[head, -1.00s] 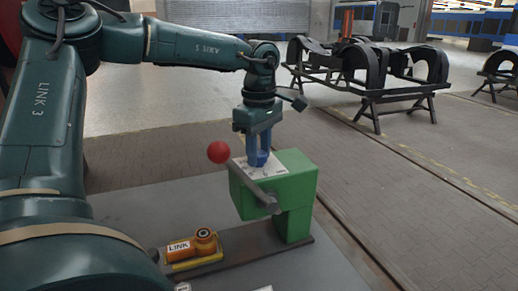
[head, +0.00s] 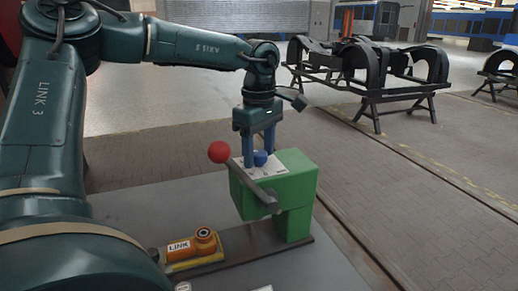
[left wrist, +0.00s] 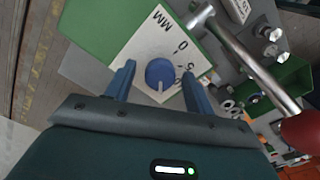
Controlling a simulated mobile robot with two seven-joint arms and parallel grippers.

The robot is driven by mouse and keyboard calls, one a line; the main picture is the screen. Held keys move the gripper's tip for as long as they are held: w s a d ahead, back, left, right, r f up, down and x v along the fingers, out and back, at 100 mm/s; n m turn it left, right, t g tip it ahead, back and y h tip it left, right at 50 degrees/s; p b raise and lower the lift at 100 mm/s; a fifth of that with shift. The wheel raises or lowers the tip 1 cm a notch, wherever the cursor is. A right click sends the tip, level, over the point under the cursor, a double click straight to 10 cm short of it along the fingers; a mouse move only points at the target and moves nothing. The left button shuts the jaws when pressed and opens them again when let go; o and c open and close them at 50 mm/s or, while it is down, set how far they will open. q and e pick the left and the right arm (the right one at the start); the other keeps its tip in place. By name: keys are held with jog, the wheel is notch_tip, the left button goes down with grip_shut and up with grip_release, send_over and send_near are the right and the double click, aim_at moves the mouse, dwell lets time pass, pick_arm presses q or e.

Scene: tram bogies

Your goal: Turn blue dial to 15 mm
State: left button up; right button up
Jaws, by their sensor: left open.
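The blue dial (head: 260,158) sits on a white scale plate (head: 279,168) on top of a green machine (head: 300,186). In the left wrist view the dial (left wrist: 160,73) shows a pale mark on its lower side, towards my gripper's body. The plate (left wrist: 150,45) carries "MM", "0" and further figures partly hidden by a finger. My left gripper (head: 260,150) is open, its blue fingers on either side of the dial; in the left wrist view the gripper (left wrist: 158,85) shows gaps beside the dial. My right gripper is not in view.
A lever with a red ball (head: 219,152) sticks out beside the plate, close to my left fingers. A black bogie frame on stands (head: 370,70) is farther back.

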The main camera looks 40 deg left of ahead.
aim_at(259, 153)
pick_arm(q)
notch_tip(259, 153, up, 13)
dwell(0.5)
dwell(0.5)
